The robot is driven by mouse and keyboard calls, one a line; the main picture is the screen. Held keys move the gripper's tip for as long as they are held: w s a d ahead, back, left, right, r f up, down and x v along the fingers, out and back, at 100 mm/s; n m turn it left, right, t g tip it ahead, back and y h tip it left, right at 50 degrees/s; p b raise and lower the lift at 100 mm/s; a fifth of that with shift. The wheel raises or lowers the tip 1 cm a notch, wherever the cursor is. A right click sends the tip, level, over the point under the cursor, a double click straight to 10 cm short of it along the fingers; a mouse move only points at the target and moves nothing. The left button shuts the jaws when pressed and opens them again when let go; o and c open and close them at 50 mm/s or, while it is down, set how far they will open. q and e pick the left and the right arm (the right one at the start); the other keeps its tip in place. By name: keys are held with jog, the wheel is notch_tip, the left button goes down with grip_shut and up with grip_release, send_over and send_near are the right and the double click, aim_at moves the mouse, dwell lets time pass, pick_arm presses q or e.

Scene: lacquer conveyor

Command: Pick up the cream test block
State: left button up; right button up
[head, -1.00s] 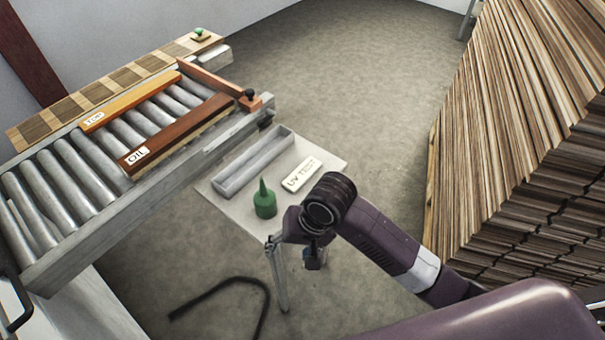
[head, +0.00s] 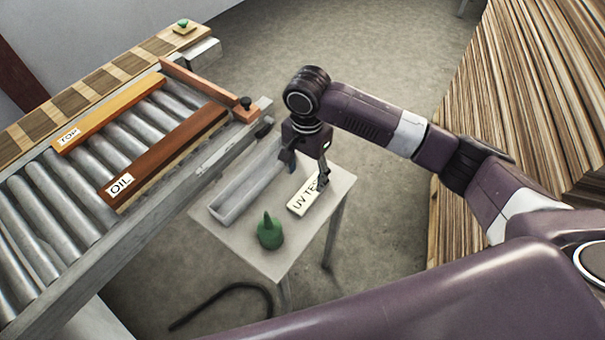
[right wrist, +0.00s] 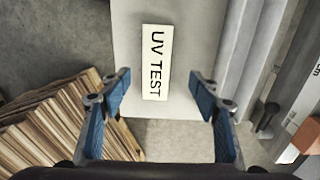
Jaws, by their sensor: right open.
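The cream test block (head: 303,201), lettered "UV TEST", lies flat on a small grey side table (head: 265,255). It also shows whole in the right wrist view (right wrist: 156,62), on the bare table top. My right gripper (head: 306,178) is over the far end of the block in the head view, with one finger covering part of it. In the right wrist view my right gripper (right wrist: 160,88) is open, its blue-padded fingers apart on either side of the block's near end. Nothing is between the pads. My left gripper is not in view.
A long grey tray (head: 228,211) lies along the table's left side, beside the roller conveyor (head: 75,200). A tall stack of boards (head: 540,100) stands at the right.

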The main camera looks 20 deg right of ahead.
aim_at(308, 193)
jog(key=shift+w+f, duration=0.15)
jog(key=shift+f, duration=0.15)
jog(key=shift+s+d+f+p, duration=0.15)
jog(key=shift+s+f+p, duration=0.4)
jog(key=shift+f, duration=0.4)
notch_tip(308, 193, down, 3)
jog(key=shift+d+r, duration=0.1)
jog(key=shift+d, duration=0.05)
jog(key=shift+w+f+p, duration=0.15)
jog(key=shift+f+p, duration=0.15)
jog(key=shift+f, duration=0.6)
jog(key=shift+c, duration=0.3)
jog(key=c, duration=1)
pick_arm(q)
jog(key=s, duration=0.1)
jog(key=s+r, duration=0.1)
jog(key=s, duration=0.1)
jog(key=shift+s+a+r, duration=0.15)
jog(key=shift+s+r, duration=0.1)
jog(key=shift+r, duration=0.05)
pick_arm(e)
jog(key=shift+c, duration=1.1)
